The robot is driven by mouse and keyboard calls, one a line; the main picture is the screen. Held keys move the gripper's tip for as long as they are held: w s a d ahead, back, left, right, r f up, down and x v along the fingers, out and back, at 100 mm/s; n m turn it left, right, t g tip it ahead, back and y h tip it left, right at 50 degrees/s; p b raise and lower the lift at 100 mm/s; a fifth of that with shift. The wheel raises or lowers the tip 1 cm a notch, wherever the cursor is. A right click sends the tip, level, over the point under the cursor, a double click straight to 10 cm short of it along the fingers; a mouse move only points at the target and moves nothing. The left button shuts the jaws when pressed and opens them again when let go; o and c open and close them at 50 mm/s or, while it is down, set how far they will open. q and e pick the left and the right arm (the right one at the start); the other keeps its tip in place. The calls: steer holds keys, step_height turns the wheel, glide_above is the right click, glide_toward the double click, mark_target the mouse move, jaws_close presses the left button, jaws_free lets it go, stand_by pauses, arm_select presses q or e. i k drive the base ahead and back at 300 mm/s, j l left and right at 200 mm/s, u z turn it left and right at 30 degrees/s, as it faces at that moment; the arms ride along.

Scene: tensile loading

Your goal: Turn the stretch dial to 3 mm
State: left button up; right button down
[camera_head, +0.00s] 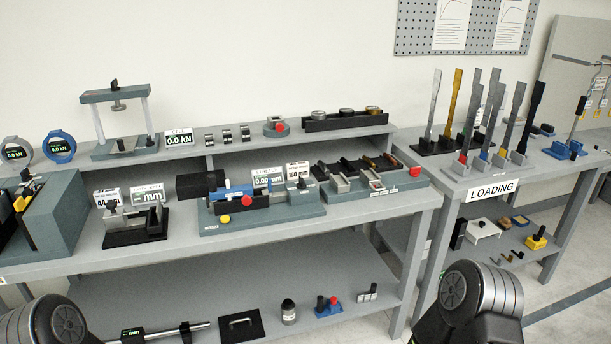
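The stretch rig (290,212) sits on the near bench, left of centre, as a grey-green base with a blue and black slide on top. A small display (267,179) on it appears to read STRETCH 0.00 mm. A second small display (298,172) beside it seems to read 160 mm. A yellow knob (225,219) is on the rig's front left, and a red knob (246,200) is just above it; I cannot tell which is the stretch dial. Only rounded dark links of my two arms show at the bottom left and bottom right; neither gripper is in view.
A tray of grips (375,190) stands right of the rig, and a black fixture (135,229) stands left. A raised shelf (225,143) behind holds a press frame (120,123) and small parts. The LOADING table (480,181) with upright specimens is at right. Some bench front is bare.

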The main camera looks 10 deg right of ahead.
mark_target(300, 185)
steer(key=i+l, duration=0.15)
steer(key=l, duration=0.3)
steer(key=i+l+u, duration=0.1)
steer(key=l, duration=0.3)
steer(key=i+l, duration=0.2)
steer(key=l, duration=0.25)
steer(key=i+l, duration=0.1)
steer(key=l, duration=0.35)
steer(key=i+l+u, duration=0.1)
steer(key=l, duration=0.35)
steer(key=i+l, duration=0.15)
steer(key=l, duration=0.3)
steer(key=i+l+u, duration=0.1)
steer(key=l, duration=0.4)
